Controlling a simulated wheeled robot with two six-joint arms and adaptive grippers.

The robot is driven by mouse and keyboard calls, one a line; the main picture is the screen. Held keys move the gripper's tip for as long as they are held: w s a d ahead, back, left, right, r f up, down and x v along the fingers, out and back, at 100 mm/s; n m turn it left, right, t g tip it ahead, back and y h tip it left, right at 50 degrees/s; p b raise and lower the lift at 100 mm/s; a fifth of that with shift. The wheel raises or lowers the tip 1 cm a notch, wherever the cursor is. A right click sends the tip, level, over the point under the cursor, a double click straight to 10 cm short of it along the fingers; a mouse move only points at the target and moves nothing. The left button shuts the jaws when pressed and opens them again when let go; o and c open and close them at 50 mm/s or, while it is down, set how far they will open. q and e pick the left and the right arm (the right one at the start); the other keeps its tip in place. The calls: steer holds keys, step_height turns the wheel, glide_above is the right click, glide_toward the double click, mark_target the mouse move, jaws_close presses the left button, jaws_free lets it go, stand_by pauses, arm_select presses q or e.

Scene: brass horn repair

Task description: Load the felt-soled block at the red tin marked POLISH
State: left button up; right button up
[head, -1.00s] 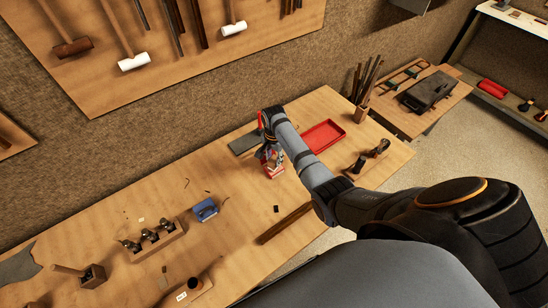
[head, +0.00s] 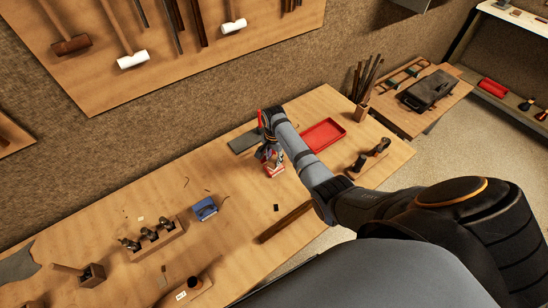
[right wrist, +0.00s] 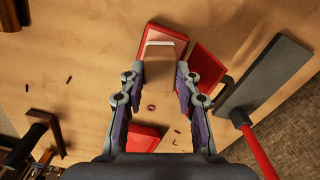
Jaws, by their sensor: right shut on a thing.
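My right gripper (right wrist: 159,85) is shut on a brown block (right wrist: 165,66) with a pale strip along its far edge. The block sits between the two fingertips. In the head view my right gripper (head: 268,152) is over the bench, largely hidden by its own arm. Below the block in the wrist view are a red tin (right wrist: 149,53), another red piece (right wrist: 206,66) and a third (right wrist: 144,139) partly behind the left finger. A red tin (head: 274,171) also shows under the gripper in the head view. No marking is legible. Whether the block touches a tin cannot be told. My left gripper is not in view.
A dark grey slab (head: 241,143) lies behind the gripper; it also shows in the wrist view (right wrist: 268,72), beside a red handle (right wrist: 258,150). A red tray (head: 323,135) is to the right.

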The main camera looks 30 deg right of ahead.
mark_target(274, 159)
steer(key=shift+f, duration=0.1)
stand_by(1.2)
steer(key=shift+p, duration=0.3)
step_height(274, 159, up, 5)
steer(key=p, duration=0.5)
steer(key=shift+r+p, duration=0.9)
steer(key=shift+r, duration=0.2)
